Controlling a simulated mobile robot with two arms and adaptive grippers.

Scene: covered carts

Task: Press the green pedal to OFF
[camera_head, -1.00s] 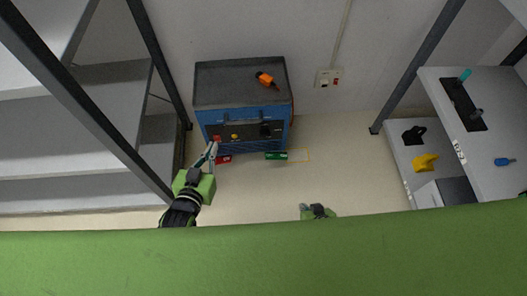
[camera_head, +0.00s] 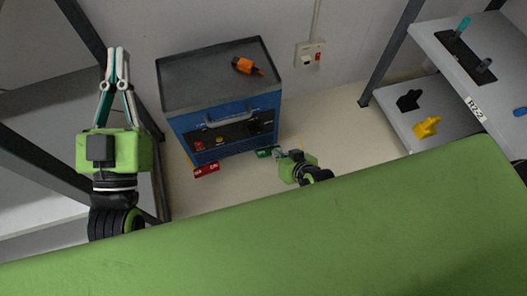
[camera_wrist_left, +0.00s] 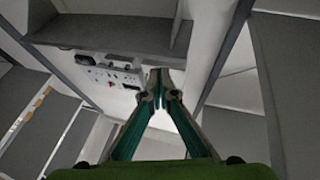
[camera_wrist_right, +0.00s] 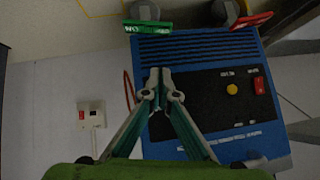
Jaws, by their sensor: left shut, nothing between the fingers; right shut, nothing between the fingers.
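The green pedal (camera_head: 265,153) is low at the foot of the blue machine (camera_head: 225,125), partly hidden in the head view. In the right wrist view the green pedal (camera_wrist_right: 148,27) shows at the top, its small lettering too unclear to tell its state. A red pedal (camera_head: 206,170) is to its left in the head view. My right gripper (camera_head: 281,153) is shut and empty, just right of the green pedal in the head view; in the right wrist view its fingertips are in front of the machine's panel, apart from the pedal. My left gripper (camera_head: 118,50) is shut, raised at the left.
An orange tool (camera_head: 246,66) lies on the machine's top. Grey shelves (camera_head: 40,115) stand at the left, close to my left arm. A rack (camera_head: 480,75) with black and yellow items is at the right. Floor right of the machine is clear. A wall socket (camera_head: 310,54) is behind.

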